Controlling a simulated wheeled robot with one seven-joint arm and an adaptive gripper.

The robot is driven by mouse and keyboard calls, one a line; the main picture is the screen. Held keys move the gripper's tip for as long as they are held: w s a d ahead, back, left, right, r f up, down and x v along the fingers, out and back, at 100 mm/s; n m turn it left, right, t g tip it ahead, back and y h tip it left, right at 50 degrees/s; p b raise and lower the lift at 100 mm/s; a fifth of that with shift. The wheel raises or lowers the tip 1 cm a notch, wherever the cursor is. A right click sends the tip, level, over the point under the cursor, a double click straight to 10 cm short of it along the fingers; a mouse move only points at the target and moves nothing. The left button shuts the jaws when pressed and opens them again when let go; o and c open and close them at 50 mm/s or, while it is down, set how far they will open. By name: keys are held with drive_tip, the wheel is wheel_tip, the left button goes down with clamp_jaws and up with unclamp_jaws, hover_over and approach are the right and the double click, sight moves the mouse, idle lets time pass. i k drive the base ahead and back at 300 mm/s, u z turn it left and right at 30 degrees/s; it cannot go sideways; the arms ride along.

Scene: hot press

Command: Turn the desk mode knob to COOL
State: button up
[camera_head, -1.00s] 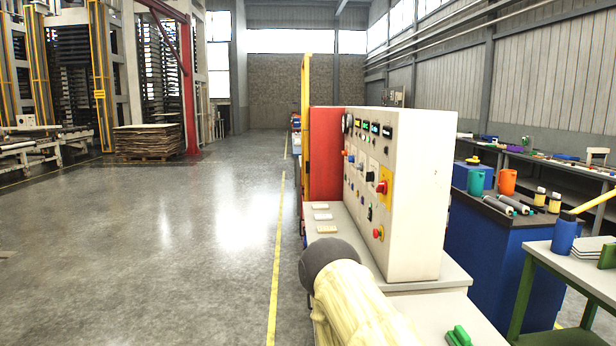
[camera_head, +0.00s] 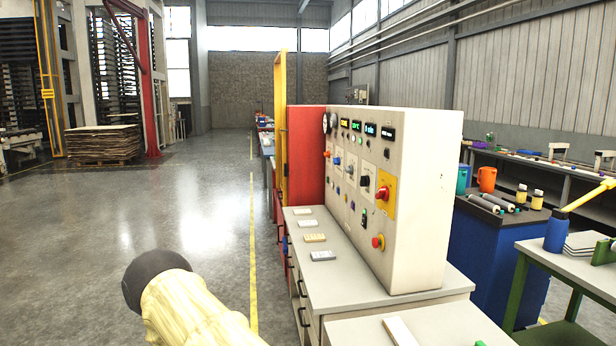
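The control desk (camera_head: 430,200) stands right of centre, a pale upright box whose panel of knobs, buttons and small lit displays faces left. A black knob (camera_head: 365,181) sits on the panel beside a red knob on a yellow plate (camera_head: 384,194). Several smaller knobs and buttons lie further back along the panel. The labels are too small to read, so I cannot tell which knob is the mode knob or where it points. My arm, in a cream cover with a dark rounded end, shows at the bottom left of the desk, apart from it. My gripper is not in view.
A grey counter (camera_head: 345,280) with several small blocks runs below the panel. A red cabinet (camera_head: 306,155) and a yellow post (camera_head: 281,130) stand behind. A blue workbench (camera_head: 490,250) and a green-legged table (camera_head: 575,272) are at the right. The floor (camera_head: 200,215) at left is clear.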

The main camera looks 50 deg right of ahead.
sight(364, 181)
drive_tip(key=i, duration=0.7)
drive_tip(key=z, duration=0.85)
drive_tip(key=i, duration=0.65)
drive_tip(key=z, duration=0.6)
